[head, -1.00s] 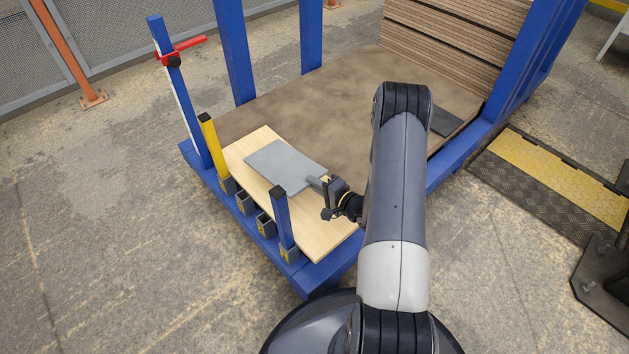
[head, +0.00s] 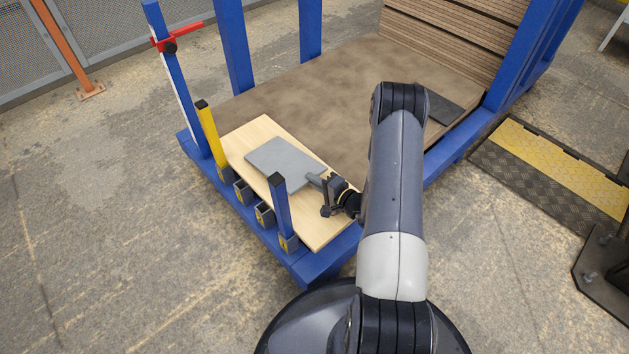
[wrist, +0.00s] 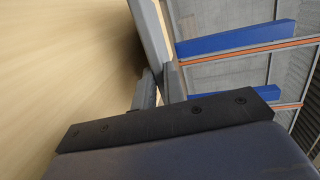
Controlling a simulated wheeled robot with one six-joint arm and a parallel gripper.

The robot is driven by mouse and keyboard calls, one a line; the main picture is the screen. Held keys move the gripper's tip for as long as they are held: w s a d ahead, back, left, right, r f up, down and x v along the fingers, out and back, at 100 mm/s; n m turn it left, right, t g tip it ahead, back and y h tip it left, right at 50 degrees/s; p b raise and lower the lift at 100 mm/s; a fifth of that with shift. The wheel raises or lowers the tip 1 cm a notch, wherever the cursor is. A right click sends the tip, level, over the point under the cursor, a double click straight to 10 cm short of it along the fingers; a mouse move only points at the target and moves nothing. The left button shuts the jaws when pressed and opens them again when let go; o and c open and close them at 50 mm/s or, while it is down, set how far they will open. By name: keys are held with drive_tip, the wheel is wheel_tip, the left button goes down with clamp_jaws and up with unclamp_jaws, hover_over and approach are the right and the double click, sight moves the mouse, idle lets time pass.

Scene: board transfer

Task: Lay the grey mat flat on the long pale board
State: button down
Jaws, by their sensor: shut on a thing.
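The grey mat (head: 285,162) is a flat slab with a short tab at its near right corner. My gripper (head: 322,182) is shut on that tab. The mat is over the long pale board (head: 325,232), roughly parallel to it; the head view does not settle whether it touches or hovers. In the wrist view the mat (wrist: 150,38) shows nearly edge-on beyond the fingers (wrist: 157,88), with the pale board (wrist: 70,60) filling the left. Pale wood shows at the mat's far end and at the board's near end.
The board lies on a blue-framed cart with a brown deck (head: 300,105). A yellow post (head: 208,130) and a blue post (head: 281,210) stand along its left edge. A dark flat piece (head: 440,108) lies on the deck to the right. Stacked brown boards (head: 460,45) stand behind.

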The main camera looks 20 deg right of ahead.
drive_tip(key=shift+f+b, duration=0.3)
drive_tip(key=shift+b, duration=0.2)
drive_tip(key=c, duration=1.4)
unclamp_jaws()
drive_tip(key=shift+o, duration=0.2)
drive_tip(key=shift+r, duration=0.1)
drive_tip(key=shift+r+g+h+p, duration=0.3)
drive_tip(key=shift+g+p, duration=0.3)
drive_tip(key=shift+p, duration=0.35)
drive_tip(key=g+p, duration=0.1)
drive_tip(key=g+h+p, duration=0.1)
drive_tip(key=g+p, duration=0.1)
drive_tip(key=g+h+p, duration=0.1)
drive_tip(key=shift+s+d+r+p, duration=0.1)
drive_tip(key=shift+s+r+p, duration=0.15)
drive_tip(key=shift+r+p, duration=0.05)
drive_tip(key=g+h+p, duration=0.1)
drive_tip(key=p, duration=0.1)
drive_tip(key=g+p, duration=0.2)
drive_tip(key=shift+s+r+h, duration=0.1)
drive_tip(key=shift+s+h, duration=0.1)
drive_tip(key=shift+h, duration=0.2)
drive_tip(key=shift+p, duration=0.35)
drive_tip(key=shift+d+f+g+p, duration=0.15)
drive_tip(key=shift+f+g+p, duration=0.05)
drive_tip(key=shift+g+p, duration=0.2)
